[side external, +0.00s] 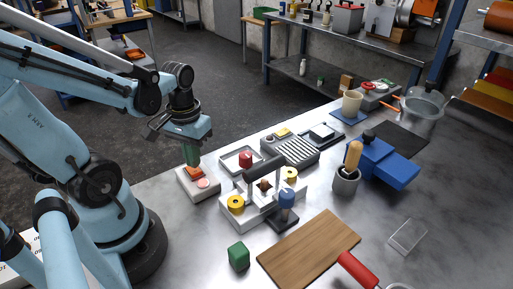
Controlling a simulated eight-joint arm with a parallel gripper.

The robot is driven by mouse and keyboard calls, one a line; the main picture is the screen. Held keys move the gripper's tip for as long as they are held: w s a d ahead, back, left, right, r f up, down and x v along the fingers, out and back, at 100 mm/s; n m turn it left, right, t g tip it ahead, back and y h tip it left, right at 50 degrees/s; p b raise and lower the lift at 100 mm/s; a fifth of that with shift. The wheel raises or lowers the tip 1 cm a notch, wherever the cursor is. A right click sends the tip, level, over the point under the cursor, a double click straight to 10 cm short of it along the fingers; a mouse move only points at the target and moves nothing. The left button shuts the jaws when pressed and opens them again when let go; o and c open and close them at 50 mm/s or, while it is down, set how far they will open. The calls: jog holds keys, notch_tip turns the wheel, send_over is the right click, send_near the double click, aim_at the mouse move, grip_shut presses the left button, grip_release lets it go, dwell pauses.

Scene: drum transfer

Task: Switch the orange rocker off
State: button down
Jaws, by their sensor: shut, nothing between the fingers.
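The orange rocker (196,172) sits on a pale switch box (196,193) on the metal table, left of the middle of the view. A round pinkish button (203,183) is in front of it on the same box. My gripper (193,163) is shut and empty. It points down directly over the rocker, with its tips at or just above it. I cannot tell whether they touch. The gripper partly hides the rocker, and I cannot tell which way it is tipped.
Right of the box are a shallow tray (227,168) with a red piece and a white fixture (232,219) with yellow knobs. A ribbed grey unit (290,152) stands behind. A green block (238,256) and wooden board (300,254) lie in front. The table front-left of the box is clear.

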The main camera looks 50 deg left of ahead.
aim_at(195, 171)
jog(key=shift+f, duration=0.95)
dwell(0.5)
jog(key=shift+r, duration=3.5)
jog(key=w+d+r+m+t, duration=0.2)
jog(key=w+d+m+t, duration=0.4)
jog(key=w+d, duration=0.3)
jog(key=shift+r+t, duration=0.4)
jog(key=shift+t, duration=0.2)
jog(key=shift+a, duration=0.1)
